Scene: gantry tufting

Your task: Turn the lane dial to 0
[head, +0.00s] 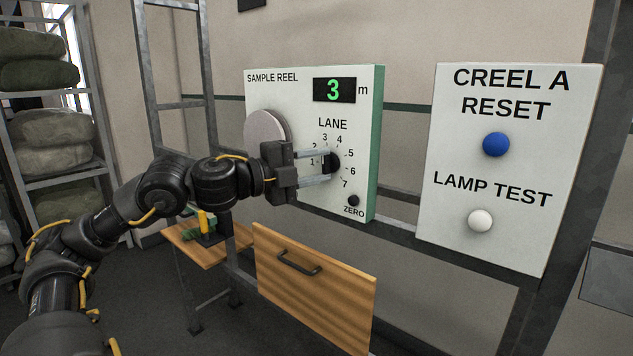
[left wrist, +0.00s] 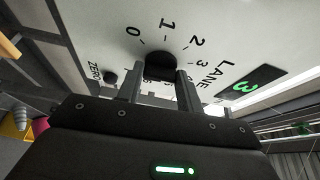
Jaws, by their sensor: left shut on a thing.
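The lane dial (head: 333,161) is a small black knob on the white sample reel panel (head: 300,95), ringed by printed numbers. My left gripper (head: 326,167) is shut on the dial, one finger on each side of it. In the left wrist view the dial (left wrist: 160,67) sits between the two fingers (left wrist: 160,84), with 0, 1, 2 and 3 legible around it. I cannot make out which number the dial points to. The green display (head: 334,90) above reads 3 m. My right gripper is not in view.
A small black ZERO knob (head: 353,200) sits below the dial, and a round grey reel disc (head: 267,136) to its left. A second panel (head: 510,150) on the right has a blue button (head: 496,144) and a white button (head: 480,220). A wooden drawer front (head: 315,290) is below.

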